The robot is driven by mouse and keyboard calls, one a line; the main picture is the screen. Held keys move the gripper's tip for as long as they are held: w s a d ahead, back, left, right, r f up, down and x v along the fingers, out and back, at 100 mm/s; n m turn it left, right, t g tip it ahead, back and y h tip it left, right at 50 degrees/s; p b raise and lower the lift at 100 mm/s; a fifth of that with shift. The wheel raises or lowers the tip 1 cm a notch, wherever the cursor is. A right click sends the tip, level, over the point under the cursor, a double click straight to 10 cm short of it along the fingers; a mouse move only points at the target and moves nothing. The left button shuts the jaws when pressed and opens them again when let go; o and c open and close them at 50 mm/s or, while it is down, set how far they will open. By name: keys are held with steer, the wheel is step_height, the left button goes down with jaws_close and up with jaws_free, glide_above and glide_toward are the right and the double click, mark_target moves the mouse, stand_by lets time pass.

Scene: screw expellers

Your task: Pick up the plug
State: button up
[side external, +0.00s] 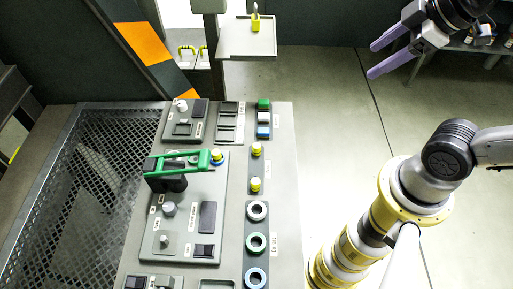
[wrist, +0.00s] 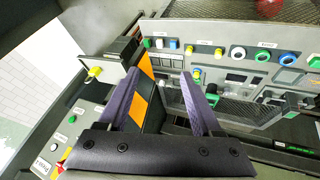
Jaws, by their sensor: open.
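A small yellow piece with a narrow upper part (side external: 255,22) stands on a grey shelf (side external: 235,48) at the top of the side view; it may be the plug, but I cannot tell for sure. My gripper (side external: 373,58) is at the upper right of the side view, well apart from the shelf and the panel. Its two purple fingers are spread and empty, and they also show in the wrist view (wrist: 160,76).
A grey control panel (side external: 287,200) carries yellow knobs (side external: 256,149), coloured ring sockets (side external: 256,243) and a green handle (side external: 185,160). A metal mesh (side external: 80,200) lies left of it. Open floor (side external: 330,110) lies between the panel and my arm.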

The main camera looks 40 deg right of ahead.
steer(key=w+a+n+g, duration=0.1)
steer(key=w+a+n, duration=0.2)
steer(key=w+n, duration=0.55)
steer(key=n+g, duration=0.5)
steer(key=n, duration=0.5)
glide_above(256, 145)
steer(key=shift+m, duration=0.25)
step_height(256, 145, down, 27)
steer(key=shift+w+a+r, duration=0.1)
steer(key=shift+w, duration=0.05)
steer(key=shift+s+f, duration=0.2)
steer(key=shift+f, duration=2.7)
steer(key=shift+c, duration=0.3)
jaws_close()
